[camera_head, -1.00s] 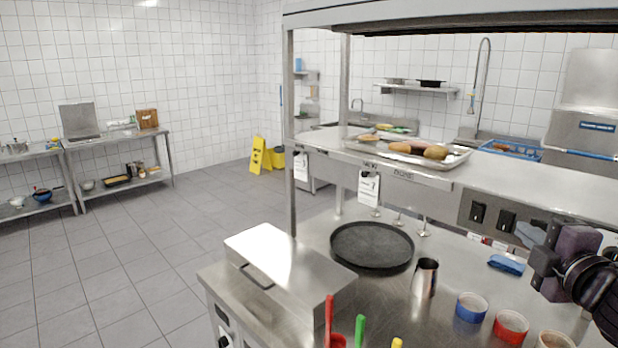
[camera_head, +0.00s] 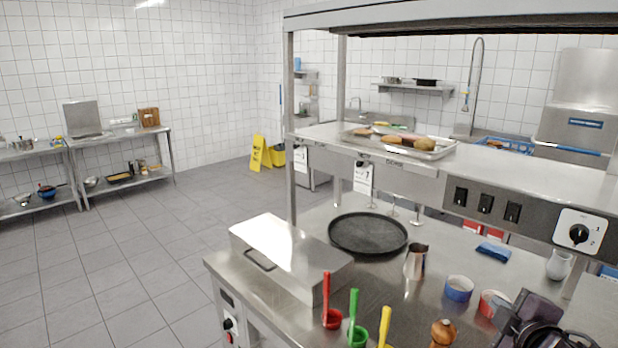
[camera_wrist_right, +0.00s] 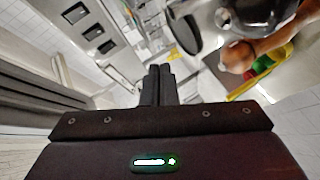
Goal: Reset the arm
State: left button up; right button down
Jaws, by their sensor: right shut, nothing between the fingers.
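My right gripper (camera_head: 512,318) is at the lower right of the head view, low over the steel counter (camera_head: 385,298). In the right wrist view its two dark fingers (camera_wrist_right: 158,84) are together with nothing between them. A wooden pepper mill (camera_head: 443,333) stands just left of it in the head view; a brown wooden thing (camera_wrist_right: 238,56), likely the same mill, shows in the wrist view. My left gripper is not in view.
Near the gripper stand a red bowl (camera_head: 493,303), a blue bowl (camera_head: 459,288), a steel jug (camera_head: 416,262) and a white pitcher (camera_head: 559,264). A black pan (camera_head: 368,233) and steel box (camera_head: 290,256) lie farther left. A shelf (camera_head: 480,174) overhangs the counter's back.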

jog(key=s+a+f+m+g+y, duration=0.2)
jog(key=s+a+f+m+g, duration=0.3)
jog(key=s+a+f, duration=0.5)
jog(key=s+a+f+m+g+y, duration=0.1)
jog(key=s+a+f+m+g, duration=0.35)
jog(key=s+a+f, duration=0.6)
notch_tip(320, 180, down, 38)
jog(key=s+d+g+b, duration=0.1)
jog(key=d+g+b, duration=0.15)
jog(key=b, duration=0.35)
pick_arm(q)
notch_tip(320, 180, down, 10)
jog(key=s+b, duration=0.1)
jog(key=b, duration=0.3)
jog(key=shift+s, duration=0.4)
pick_arm(e)
jog(key=s+d+f, duration=0.2)
jog(key=s+f, duration=0.7)
jog(key=f, duration=0.1)
jog(key=s+d+f, duration=0.1)
jog(key=s+f, duration=0.8)
jog(key=f, duration=0.1)
jog(key=shift+s+d+f+n+g, duration=0.25)
jog(key=shift+s+d+n+g, duration=0.05)
jog(key=shift+d+n+g, duration=0.15)
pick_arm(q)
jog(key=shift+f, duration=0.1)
